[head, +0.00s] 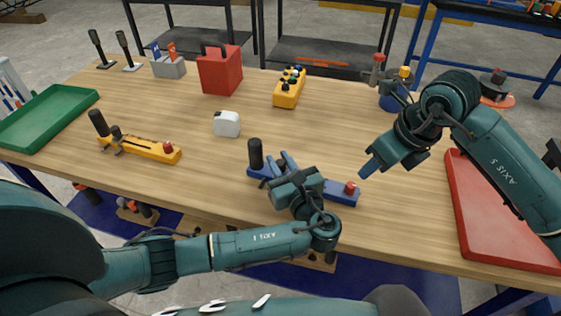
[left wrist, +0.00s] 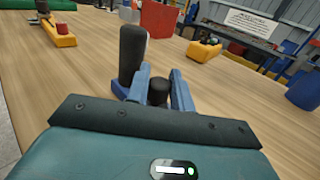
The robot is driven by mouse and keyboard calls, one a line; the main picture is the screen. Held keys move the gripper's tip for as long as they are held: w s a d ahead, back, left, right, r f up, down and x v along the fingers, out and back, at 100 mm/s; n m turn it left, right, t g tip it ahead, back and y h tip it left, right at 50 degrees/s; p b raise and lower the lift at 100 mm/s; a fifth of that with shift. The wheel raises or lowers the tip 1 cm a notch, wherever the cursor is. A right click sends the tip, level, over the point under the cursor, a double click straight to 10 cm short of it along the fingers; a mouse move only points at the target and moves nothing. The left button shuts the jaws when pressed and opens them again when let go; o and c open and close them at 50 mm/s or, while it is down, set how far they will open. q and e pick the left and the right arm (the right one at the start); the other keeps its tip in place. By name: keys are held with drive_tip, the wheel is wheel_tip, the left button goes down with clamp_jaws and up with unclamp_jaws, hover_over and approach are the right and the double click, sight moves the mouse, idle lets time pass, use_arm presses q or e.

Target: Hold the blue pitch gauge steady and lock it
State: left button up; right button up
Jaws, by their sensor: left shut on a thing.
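The blue pitch gauge (head: 341,196) lies near the table's front edge, with a tall black handle at its left end and a red knob (head: 350,187) at its right end. My left gripper (head: 284,163) covers its middle. In the left wrist view, the left gripper's fingers (left wrist: 160,90) stand on both sides of a short black post (left wrist: 157,93) on the gauge, just short of the tall handle (left wrist: 132,52). The grip contact is partly hidden. My right gripper (head: 370,167) is above the table, right of the red knob and apart from it; its finger gap does not show.
A yellow gauge (head: 150,149) lies to the left, with a white block (head: 227,124) behind the blue one. A red box (head: 219,72) and yellow button box (head: 289,88) stand farther back. A green tray (head: 55,115) is left, a red tray (head: 480,215) right.

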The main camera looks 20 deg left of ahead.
sight(351, 185)
drive_tip(key=shift+o, duration=0.7)
drive_tip(key=w+a+r+m+g+h, duration=0.2)
drive_tip(key=a+r+m+h, duration=0.1)
drive_tip(key=m, duration=1.5)
drive_tip(key=f, duration=1.2)
drive_tip(key=shift+a+f, duration=0.1)
drive_tip(key=shift+a, duration=0.15)
clamp_jaws()
